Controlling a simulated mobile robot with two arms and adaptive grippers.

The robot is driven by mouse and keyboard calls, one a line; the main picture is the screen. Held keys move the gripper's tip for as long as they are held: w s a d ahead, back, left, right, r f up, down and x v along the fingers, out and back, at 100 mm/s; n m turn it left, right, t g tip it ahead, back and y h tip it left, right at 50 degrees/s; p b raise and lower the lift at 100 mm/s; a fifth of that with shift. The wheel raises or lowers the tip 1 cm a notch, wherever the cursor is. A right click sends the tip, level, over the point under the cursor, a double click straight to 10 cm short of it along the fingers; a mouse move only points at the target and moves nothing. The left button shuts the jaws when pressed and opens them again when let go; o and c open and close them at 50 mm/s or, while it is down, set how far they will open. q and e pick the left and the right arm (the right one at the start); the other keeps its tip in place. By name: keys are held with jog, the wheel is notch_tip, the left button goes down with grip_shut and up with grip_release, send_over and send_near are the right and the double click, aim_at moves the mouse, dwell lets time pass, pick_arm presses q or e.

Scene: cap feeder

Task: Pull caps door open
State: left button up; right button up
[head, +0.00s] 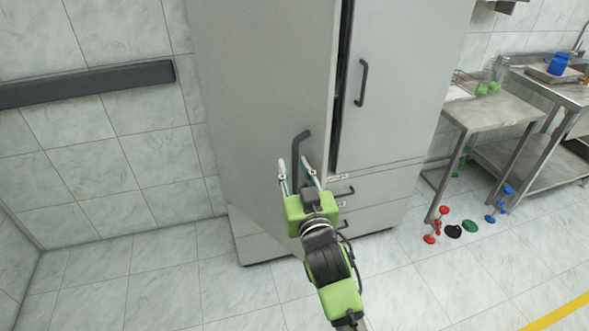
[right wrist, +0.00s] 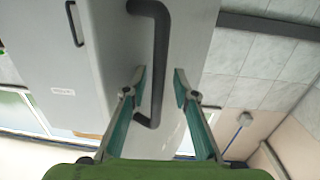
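The tall grey cabinet has a left door (head: 262,75) that stands slightly ajar, with a dark gap along its right edge. Its dark bar handle (head: 299,145) also shows large in the right wrist view (right wrist: 161,45). My right gripper (head: 293,162) is at the lower part of this handle. In the right wrist view, the two fingers of my right gripper (right wrist: 159,73) are apart, with the handle between them. The left finger there looks close to the bar, and a gap shows to the right finger. My left gripper is not in view.
The cabinet's right door (head: 400,85) looks closed, with drawers (head: 375,190) below. A steel table (head: 490,113) stands to the right. Red, green, black and blue items (head: 442,225) lie on the floor near it. The floor in front and left is clear; a dark wall rail (head: 90,84) is at left.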

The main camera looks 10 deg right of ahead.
jog(key=shift+s+d+f, duration=0.1)
jog(key=shift+s+f, duration=0.05)
jog(key=shift+s, duration=0.35)
jog(key=s+d, duration=0.1)
jog(key=s, duration=1)
